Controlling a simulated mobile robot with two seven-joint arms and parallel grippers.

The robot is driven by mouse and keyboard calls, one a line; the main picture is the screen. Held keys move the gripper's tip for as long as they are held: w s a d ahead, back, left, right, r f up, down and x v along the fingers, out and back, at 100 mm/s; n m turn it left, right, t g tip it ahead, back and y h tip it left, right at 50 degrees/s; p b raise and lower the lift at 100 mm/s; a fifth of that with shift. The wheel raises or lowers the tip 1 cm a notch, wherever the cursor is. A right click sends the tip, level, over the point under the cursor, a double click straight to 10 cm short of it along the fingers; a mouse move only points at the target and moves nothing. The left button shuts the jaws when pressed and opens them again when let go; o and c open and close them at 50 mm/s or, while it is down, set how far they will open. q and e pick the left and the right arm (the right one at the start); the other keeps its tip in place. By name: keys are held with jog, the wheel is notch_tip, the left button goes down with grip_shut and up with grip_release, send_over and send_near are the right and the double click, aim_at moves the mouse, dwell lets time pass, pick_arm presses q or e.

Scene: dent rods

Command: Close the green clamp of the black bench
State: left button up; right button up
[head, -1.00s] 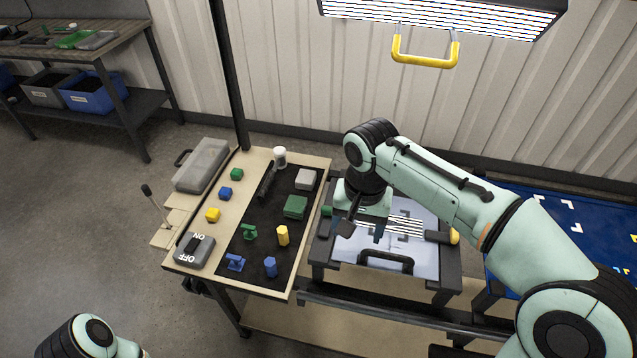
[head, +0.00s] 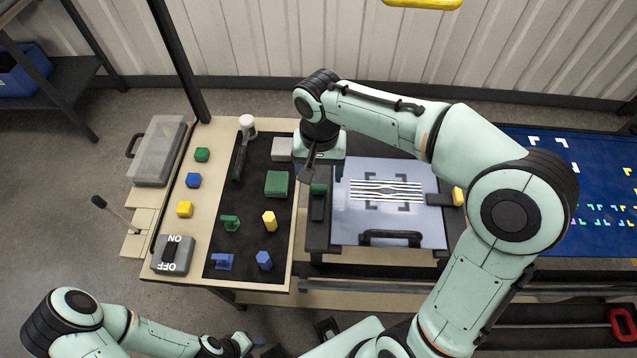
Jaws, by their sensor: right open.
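The black bench (head: 318,236) holds a pale panel with a striped light reflection. The green clamp (head: 318,189) sits on the bench's left side, with a dark arm below its green top. My right gripper (head: 322,172) is open, pointing down just above and behind the green clamp. Its fingers partly overlap the clamp's far end, and I cannot tell whether they touch it. A yellow clamp (head: 458,196) sits on the bench's right side.
A wooden table (head: 276,282) left of the bench carries a black mat with green, blue and yellow pieces, and an ON/OFF switch box (head: 172,255). A blue board (head: 590,220) lies on the right. A black handle (head: 390,238) is at the panel's front edge.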

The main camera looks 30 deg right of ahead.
aim_at(319, 186)
pick_arm(q)
jog(key=shift+s+f, duration=0.15)
jog(key=shift+f, duration=0.25)
pick_arm(e)
notch_tip(319, 186, down, 6)
jog(key=shift+w+r, duration=0.1)
grip_shut()
